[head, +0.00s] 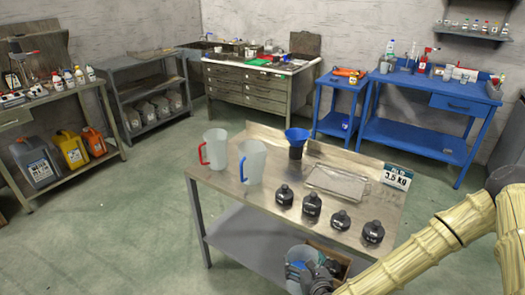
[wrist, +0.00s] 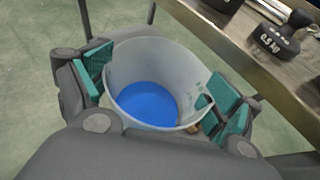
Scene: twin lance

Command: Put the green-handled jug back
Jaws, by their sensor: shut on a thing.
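My gripper (wrist: 155,95) is shut on a translucent grey-white jug (wrist: 140,62), with teal finger pads on opposite sides of it. Blue shows inside at the jug's bottom; I cannot tell whether it is liquid. In the head view the held jug (head: 294,256) is at the bottom, in front of the metal table's near edge, with my gripper (head: 310,272) beside it. Its handle is not clear; green near the right finger may be handle or pad. On the table stand a red-handled jug (head: 216,147) and a blue-handled jug (head: 252,163), both upright.
A brown box (head: 340,258) is close behind my gripper.

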